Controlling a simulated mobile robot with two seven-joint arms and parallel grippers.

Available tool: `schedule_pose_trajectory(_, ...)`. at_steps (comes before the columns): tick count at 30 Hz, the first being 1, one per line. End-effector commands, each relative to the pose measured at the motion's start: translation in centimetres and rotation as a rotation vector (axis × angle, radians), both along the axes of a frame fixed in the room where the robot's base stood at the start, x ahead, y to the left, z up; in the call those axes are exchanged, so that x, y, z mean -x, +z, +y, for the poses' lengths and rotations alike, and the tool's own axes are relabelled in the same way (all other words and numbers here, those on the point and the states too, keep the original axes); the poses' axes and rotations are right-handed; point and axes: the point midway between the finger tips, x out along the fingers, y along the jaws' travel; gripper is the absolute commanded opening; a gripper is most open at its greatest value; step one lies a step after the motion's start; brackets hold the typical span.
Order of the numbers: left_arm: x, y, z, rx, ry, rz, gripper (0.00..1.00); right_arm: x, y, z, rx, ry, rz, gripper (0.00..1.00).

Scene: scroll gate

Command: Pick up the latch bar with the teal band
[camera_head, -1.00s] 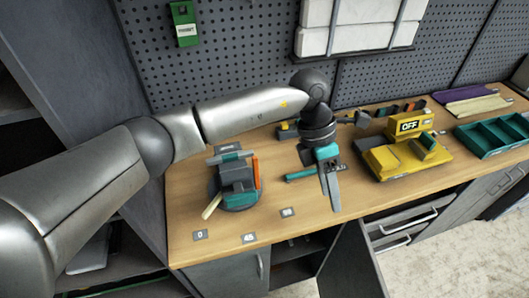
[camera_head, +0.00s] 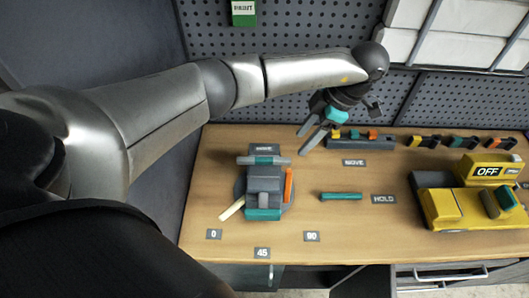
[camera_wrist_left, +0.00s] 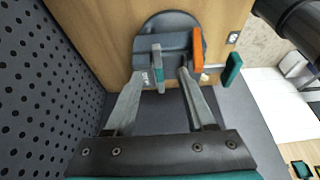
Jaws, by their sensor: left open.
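The latch bar with the teal band (camera_head: 264,160) is a grey bar lying crosswise at the back of a dark round fixture (camera_head: 262,182). In the wrist view the bar (camera_wrist_left: 158,62) shows between the fingertips in the picture, and I cannot tell the gap in depth. My left gripper (camera_head: 303,143) is open and empty. In the head view it is right of and above the bar, apart from it, with its fingers pointing down-left. The left gripper (camera_wrist_left: 161,73) also shows in the wrist view. My right gripper is not in view.
The fixture carries an orange handle (camera_head: 289,185), a cream handle (camera_head: 232,209) and a teal block (camera_head: 262,215). A loose teal bar (camera_head: 341,196) lies beside the HOLD label (camera_head: 384,198). A rack (camera_head: 358,142) stands behind, and a yellow machine (camera_head: 440,208) at right.

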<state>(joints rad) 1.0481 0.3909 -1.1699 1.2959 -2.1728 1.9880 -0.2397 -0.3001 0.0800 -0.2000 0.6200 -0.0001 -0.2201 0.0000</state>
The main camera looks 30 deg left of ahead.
Motion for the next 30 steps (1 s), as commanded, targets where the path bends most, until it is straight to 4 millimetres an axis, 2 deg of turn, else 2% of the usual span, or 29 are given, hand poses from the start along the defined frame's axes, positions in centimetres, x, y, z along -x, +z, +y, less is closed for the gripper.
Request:
schedule_pose_trajectory(3,0.4,-1.7,0.6,0.001,0.001,0.002,0.55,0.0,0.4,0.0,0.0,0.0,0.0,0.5)
schedule_pose_trajectory(11,0.7,-3.5,1.2,0.002,0.002,0.001,0.55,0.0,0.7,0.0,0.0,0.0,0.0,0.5)
schedule_pose_trajectory(21,1.0,-7.6,2.4,0.003,0.001,0.001,0.55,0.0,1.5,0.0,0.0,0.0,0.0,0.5)
schedule_pose_trajectory(29,1.0,-7.9,2.5,0.002,0.0,-0.002,0.55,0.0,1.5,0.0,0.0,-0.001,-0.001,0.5)
schedule_pose_trajectory(30,1.0,-7.9,2.5,0.002,-0.001,-0.002,0.53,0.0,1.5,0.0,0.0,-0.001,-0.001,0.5)
